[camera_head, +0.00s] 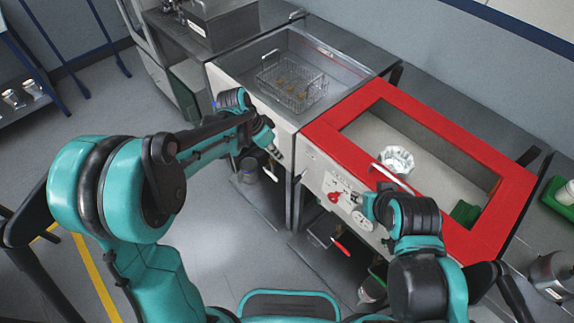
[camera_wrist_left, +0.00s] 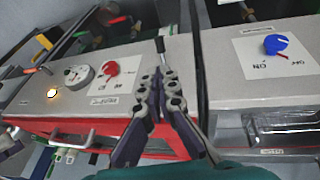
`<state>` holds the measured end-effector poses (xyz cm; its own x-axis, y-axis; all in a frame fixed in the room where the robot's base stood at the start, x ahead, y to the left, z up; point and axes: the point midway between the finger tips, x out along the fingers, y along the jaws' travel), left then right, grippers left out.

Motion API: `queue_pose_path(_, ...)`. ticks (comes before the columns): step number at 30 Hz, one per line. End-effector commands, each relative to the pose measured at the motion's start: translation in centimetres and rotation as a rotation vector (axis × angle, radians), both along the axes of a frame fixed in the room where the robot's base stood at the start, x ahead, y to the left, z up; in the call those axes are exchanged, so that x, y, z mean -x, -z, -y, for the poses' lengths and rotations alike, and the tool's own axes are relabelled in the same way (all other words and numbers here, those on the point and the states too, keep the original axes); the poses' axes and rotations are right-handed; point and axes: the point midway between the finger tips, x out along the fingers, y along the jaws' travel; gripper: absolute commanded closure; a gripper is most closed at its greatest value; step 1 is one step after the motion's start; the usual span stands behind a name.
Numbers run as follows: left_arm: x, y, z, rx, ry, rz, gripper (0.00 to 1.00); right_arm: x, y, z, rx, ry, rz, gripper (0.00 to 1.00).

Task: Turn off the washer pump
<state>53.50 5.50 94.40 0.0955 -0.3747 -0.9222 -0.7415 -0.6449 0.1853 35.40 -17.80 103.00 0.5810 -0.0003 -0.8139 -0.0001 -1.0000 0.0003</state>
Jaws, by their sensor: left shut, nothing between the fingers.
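The wrist view shows a blue knob (camera_wrist_left: 275,44) on a white plate marked ON and OFF, on the grey panel at the right. A red knob (camera_wrist_left: 110,68) sits on another plate at the left, beside a round grey dial (camera_wrist_left: 78,75). The red knob also shows in the head view (camera_head: 334,197). Which knob belongs to the washer pump is not readable. My left gripper (camera_wrist_left: 165,82) is shut and empty, between the two knobs and apart from both. In the head view my left arm covers part of the left unit's front; my right gripper's fingers cannot be made out.
A steel basin with a wire basket (camera_head: 291,83) is at left; a red-rimmed basin (camera_head: 478,234) with a white container (camera_head: 396,160) is at right. A lit yellow indicator (camera_wrist_left: 52,93) is on the panel. A black-tipped lever (camera_wrist_left: 160,45) shows beyond my fingers.

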Motion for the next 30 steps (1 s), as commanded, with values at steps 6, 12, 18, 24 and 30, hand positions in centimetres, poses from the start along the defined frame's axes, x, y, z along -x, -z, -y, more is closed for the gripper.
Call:
queue_pose_path(6, -0.3, 3.4, 1.2, 0.000, 0.003, 0.001, 1.00, 0.0, 1.6, 0.0, 0.000, 0.000, 0.000, 0.60)
queue_pose_path(12, -0.7, 7.5, 2.9, 0.000, 0.002, 0.001, 1.00, 0.0, 3.3, 0.0, 0.000, 0.000, 0.000, 0.60)
queue_pose_path(18, -1.1, 10.8, 4.3, 0.000, -0.001, 0.001, 1.00, 0.0, 4.8, 0.0, 0.000, 0.000, 0.000, 0.60)
queue_pose_path(24, -1.3, 12.4, 5.0, 0.000, -0.001, 0.001, 1.00, 0.0, 5.5, 0.0, 0.000, 0.000, 0.000, 0.60)
queue_pose_path(30, -1.3, 12.6, 5.2, 0.000, -0.003, 0.001, 1.00, 0.0, 5.6, 0.0, 0.000, 0.000, 0.000, 0.60)
